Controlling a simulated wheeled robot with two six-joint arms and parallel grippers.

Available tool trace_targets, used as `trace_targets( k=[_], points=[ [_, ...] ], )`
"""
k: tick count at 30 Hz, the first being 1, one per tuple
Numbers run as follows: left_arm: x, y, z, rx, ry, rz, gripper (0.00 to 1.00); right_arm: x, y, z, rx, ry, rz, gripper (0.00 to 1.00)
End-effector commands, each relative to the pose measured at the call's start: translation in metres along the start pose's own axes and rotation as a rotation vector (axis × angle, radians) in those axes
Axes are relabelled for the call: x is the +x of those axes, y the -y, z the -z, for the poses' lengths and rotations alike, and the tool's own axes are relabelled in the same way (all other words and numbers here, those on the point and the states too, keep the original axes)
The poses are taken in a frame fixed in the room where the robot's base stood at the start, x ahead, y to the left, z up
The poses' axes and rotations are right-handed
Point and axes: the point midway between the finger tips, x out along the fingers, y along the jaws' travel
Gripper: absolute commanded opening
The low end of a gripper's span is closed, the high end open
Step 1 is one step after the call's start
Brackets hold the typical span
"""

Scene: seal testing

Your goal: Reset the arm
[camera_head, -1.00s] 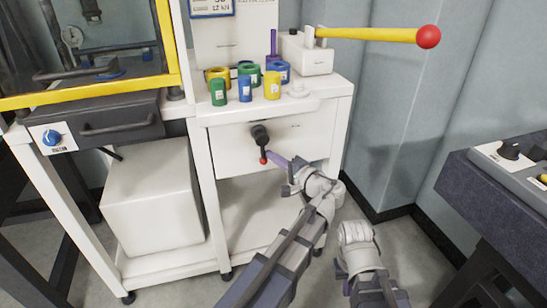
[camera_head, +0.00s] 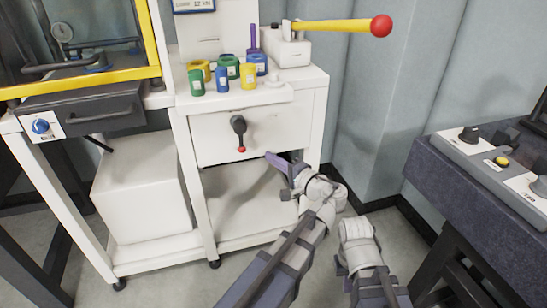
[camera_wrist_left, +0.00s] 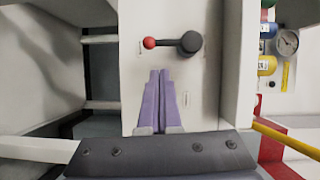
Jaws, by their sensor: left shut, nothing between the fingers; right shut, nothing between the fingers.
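My left gripper (camera_head: 272,158) has purple fingers pressed together with nothing between them. It is in front of the white cabinet's drawer front (camera_head: 215,143), low and right of a black lever (camera_head: 238,124) with a red ball end that hangs down. In the left wrist view the shut fingers (camera_wrist_left: 160,75) point at the white panel, and the lever (camera_wrist_left: 190,42) lies beyond their tips, apart from them. My right arm shows at the lower right of the head view, but its fingers are hidden.
Several coloured ring pots (camera_head: 229,67) stand on the cabinet top, beside a white box with a yellow lever (camera_head: 335,28). A yellow-framed machine (camera_head: 80,80) is at the left. A dark bench with a control panel (camera_head: 490,158) is at the right. Floor shows between.

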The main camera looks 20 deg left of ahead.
Motion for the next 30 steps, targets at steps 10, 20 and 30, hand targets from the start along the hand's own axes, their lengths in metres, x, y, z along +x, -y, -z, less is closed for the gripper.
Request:
trace_targets(
  k=[10, 20, 30],
  points=[
    [0.0, 0.0, 0.0, 0.0, 0.0, 0.001, 0.0, 0.0, 0.0, 0.0, 0.0, 0.0, 0.0, 0.0],
    [0.014, -0.047, -0.038, -0.047, 0.088, -0.223, 0.0, 0.0, 0.0, 0.0, 0.0, 0.0, 0.0, 0.0],
    [-0.023, -0.169, -0.111, -0.228, 0.31, -0.915, 0.0, 0.0, 0.0, 0.0, 0.0, 0.0, 0.0, 0.0]
  ],
)
